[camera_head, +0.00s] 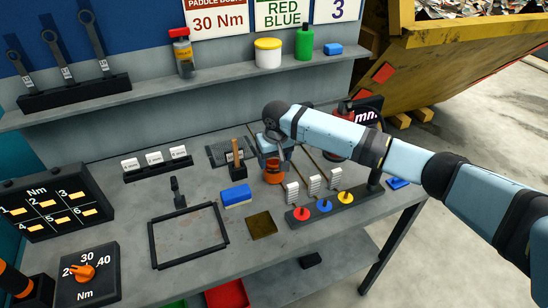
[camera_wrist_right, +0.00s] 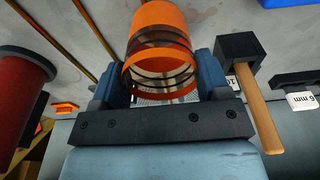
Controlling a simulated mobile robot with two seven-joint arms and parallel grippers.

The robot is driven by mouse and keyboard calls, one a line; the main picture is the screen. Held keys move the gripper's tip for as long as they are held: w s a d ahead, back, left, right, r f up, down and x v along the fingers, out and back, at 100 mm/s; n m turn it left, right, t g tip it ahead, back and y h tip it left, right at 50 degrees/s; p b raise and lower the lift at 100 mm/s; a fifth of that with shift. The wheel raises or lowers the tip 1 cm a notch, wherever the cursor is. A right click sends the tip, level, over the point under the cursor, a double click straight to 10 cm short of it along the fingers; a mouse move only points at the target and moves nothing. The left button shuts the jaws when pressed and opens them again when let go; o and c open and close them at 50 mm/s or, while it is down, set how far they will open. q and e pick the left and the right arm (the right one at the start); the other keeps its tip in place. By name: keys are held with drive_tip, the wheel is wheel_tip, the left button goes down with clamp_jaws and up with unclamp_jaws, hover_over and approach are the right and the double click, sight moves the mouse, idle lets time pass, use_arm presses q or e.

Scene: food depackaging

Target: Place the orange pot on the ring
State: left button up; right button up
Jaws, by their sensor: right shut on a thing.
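The orange pot (camera_head: 273,174) is at the middle of the grey workbench, under my right gripper (camera_head: 272,155). In the right wrist view the orange pot (camera_wrist_right: 160,22) is between the two fingers of my right gripper (camera_wrist_right: 160,75), which is shut on it. Dark bands run around the pot. I cannot tell whether its base touches the bench. I cannot clearly make out the ring. My left gripper is not in view.
A wooden-handled hammer (camera_wrist_right: 258,95) stands close beside the pot. A blue and white block (camera_head: 236,196), a black frame (camera_head: 153,240), white stacks (camera_head: 292,191) and a strip with coloured knobs (camera_head: 324,206) surround it. A red cylinder (camera_wrist_right: 20,110) is near the gripper.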

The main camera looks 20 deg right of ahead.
drive_tip(key=shift+f, duration=0.15)
drive_tip(key=o, duration=0.9)
